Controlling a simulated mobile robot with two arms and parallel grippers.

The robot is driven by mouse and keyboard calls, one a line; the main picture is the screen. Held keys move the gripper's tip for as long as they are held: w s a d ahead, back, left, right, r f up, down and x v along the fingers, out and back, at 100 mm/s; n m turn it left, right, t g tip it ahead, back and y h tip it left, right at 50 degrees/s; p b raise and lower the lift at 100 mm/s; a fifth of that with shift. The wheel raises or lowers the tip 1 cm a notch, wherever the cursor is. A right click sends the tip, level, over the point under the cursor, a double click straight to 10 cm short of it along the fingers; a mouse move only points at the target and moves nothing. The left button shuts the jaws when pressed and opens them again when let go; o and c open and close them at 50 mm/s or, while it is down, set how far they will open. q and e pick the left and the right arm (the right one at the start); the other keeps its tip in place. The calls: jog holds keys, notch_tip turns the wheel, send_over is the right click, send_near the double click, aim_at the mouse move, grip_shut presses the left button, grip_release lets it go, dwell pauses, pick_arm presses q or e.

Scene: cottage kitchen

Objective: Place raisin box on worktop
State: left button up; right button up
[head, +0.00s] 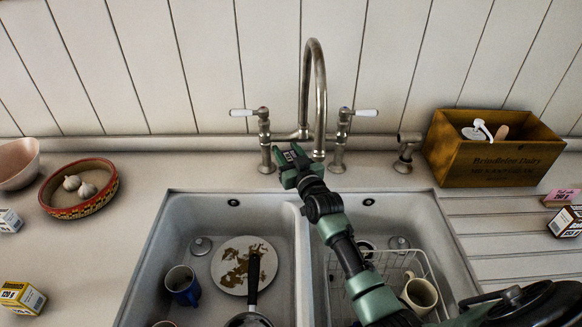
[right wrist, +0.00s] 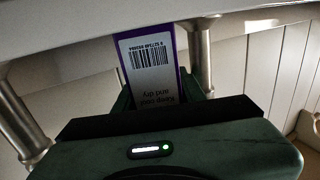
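My right gripper (head: 290,162) is shut on a small purple box with a white barcode panel (right wrist: 150,65), which reads "Keep cool and dry"; its name side is hidden, so I cannot read that it is raisins. In the head view the gripper is in front of the tap, over the back edge of the sink. The box is mostly hidden there between the fingers. The pale worktop (head: 120,235) runs left of and behind the sink. My left gripper is not in view.
The double sink (head: 170,235) holds a plate (head: 232,275), a blue mug (head: 183,285), a pan and a wire rack. A tap (head: 319,80) stands behind. A bowl of garlic (head: 70,208) and a yellow box (head: 20,297) stand left, a wooden crate (head: 500,165) right.

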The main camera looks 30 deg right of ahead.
grip_shut()
jog(key=shift+r+p, duration=0.55)
jog(key=shift+p, duration=0.05)
jog(key=shift+r+p, duration=0.4)
jog(key=s+p, duration=0.1)
jog(key=s, duration=0.1)
jog(key=s+p, duration=0.2)
jog(key=s, duration=0.1)
jog(key=s+p, duration=0.2)
jog(key=shift+s+a+r, duration=0.1)
jog(key=shift+s+a, duration=0.15)
jog(key=shift+s, duration=0.05)
jog(key=s+p, duration=0.4)
jog(key=s, duration=0.6)
jog(key=s+a+r+b, duration=0.2)
jog(key=s+a+b, duration=0.2)
jog(key=s, duration=0.3)
jog(key=s+a+r+y+b, duration=0.1)
jog(key=s+a+r+b, duration=0.2)
jog(key=s+a, duration=0.4)
jog(key=shift+s+a+n+b, duration=0.15)
jog(key=shift+s+n+b, duration=0.15)
jog(key=shift+s+b, duration=0.2)
